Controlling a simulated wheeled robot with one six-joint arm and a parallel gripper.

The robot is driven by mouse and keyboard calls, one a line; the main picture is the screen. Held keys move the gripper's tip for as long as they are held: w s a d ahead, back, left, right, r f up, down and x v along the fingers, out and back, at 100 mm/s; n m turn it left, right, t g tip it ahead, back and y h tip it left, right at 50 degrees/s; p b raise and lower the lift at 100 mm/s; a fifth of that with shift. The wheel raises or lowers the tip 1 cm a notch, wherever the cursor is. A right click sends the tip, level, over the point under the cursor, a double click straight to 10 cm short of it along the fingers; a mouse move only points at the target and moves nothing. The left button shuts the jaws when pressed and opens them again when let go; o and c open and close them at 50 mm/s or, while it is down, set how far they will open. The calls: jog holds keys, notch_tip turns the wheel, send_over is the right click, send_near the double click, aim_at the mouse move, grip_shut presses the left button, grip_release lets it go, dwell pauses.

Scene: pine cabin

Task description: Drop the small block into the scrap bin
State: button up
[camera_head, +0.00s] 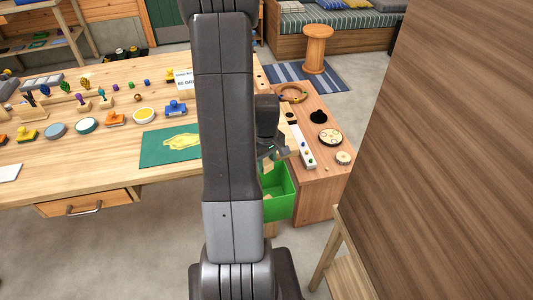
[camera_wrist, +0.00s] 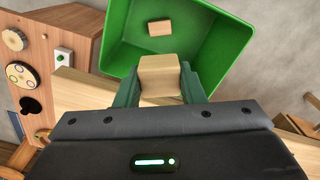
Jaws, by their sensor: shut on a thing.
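The small block (camera_wrist: 160,76) is light wood and shows between my gripper's two fingers in the wrist view. My gripper (camera_wrist: 160,88) is shut on it. The green scrap bin (camera_wrist: 238,28) lies beyond the block in that view, and the block overlaps the bin's near side. Another small wooden piece (camera_wrist: 160,28) lies inside the bin. In the head view, the scrap bin (camera_head: 283,205) stands beside the workbench, partly hidden by my arm. My gripper (camera_head: 277,155) is above the bin there. The held block cannot be made out clearly in the head view.
A wooden cabinet (camera_head: 325,183) with a dial, a switch strip and a dark round hole stands right of the bin. The workbench (camera_head: 110,75) at left holds many small tools and a green mat (camera_head: 155,149). A large wooden panel (camera_head: 450,150) fills the right side.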

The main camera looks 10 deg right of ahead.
aim_at(266, 162)
jog(key=shift+d+f, duration=0.1)
jog(key=shift+f, duration=0.15)
notch_tip(266, 162, down, 6)
jog(key=b, duration=0.4)
jog(key=shift+r, duration=0.2)
jog(key=o, duration=1)
jog(key=shift+o, duration=0.2)
jog(key=shift+r, duration=0.1)
notch_tip(266, 162, up, 14)
jog(key=shift+f, duration=0.15)
jog(key=shift+f, duration=0.1)
